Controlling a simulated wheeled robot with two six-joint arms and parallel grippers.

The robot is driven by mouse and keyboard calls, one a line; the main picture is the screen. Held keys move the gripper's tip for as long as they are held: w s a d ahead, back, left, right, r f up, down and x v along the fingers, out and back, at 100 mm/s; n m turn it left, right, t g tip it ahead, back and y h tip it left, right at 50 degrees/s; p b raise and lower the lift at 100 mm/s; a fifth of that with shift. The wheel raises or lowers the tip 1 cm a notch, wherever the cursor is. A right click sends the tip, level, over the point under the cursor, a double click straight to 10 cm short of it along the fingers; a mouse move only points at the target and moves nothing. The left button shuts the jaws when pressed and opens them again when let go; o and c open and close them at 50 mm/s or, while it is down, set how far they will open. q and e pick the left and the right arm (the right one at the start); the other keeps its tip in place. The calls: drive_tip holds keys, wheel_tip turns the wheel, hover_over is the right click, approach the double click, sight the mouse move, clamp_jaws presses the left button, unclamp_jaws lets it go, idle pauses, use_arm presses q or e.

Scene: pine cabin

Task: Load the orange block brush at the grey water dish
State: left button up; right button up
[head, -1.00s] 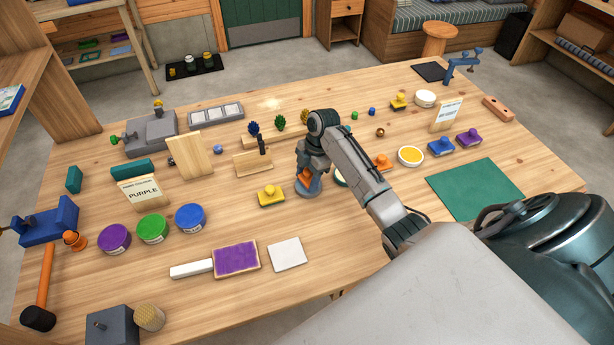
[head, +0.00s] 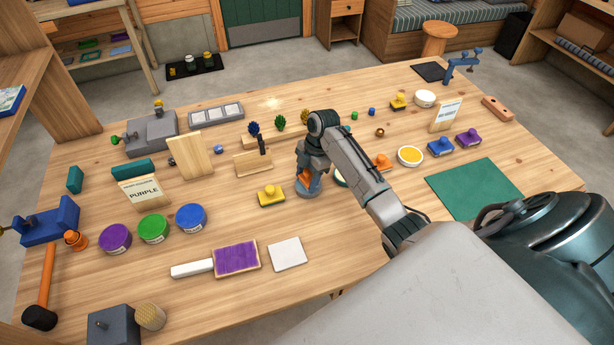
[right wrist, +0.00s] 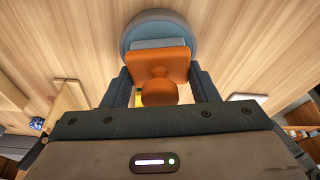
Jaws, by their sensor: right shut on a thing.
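My right gripper (head: 309,172) is shut on the orange block brush (right wrist: 158,66), with a finger on each side of it in the right wrist view. The brush's round knob points toward my wrist, and its pale bristle face points toward the dish. In the head view the brush (head: 304,180) is partly hidden by the gripper. The grey water dish (head: 310,191) stands on the table right under the brush; it also shows in the right wrist view (right wrist: 160,22) with a bluish inside. The bristle side lies within the dish's outline; I cannot tell how deep. My left gripper is not in view.
A yellow block brush (head: 271,196) sits close left of the dish. Another orange piece (head: 381,162) and a yellow paint dish (head: 410,156) are to the right. A white tile (head: 287,254) lies in front.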

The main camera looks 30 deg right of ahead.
sight(307, 171)
wheel_tip(307, 171, up, 7)
drive_tip(key=p, duration=0.7)
idle(0.3)
idle(0.3)
drive_tip(key=shift+f, duration=0.1)
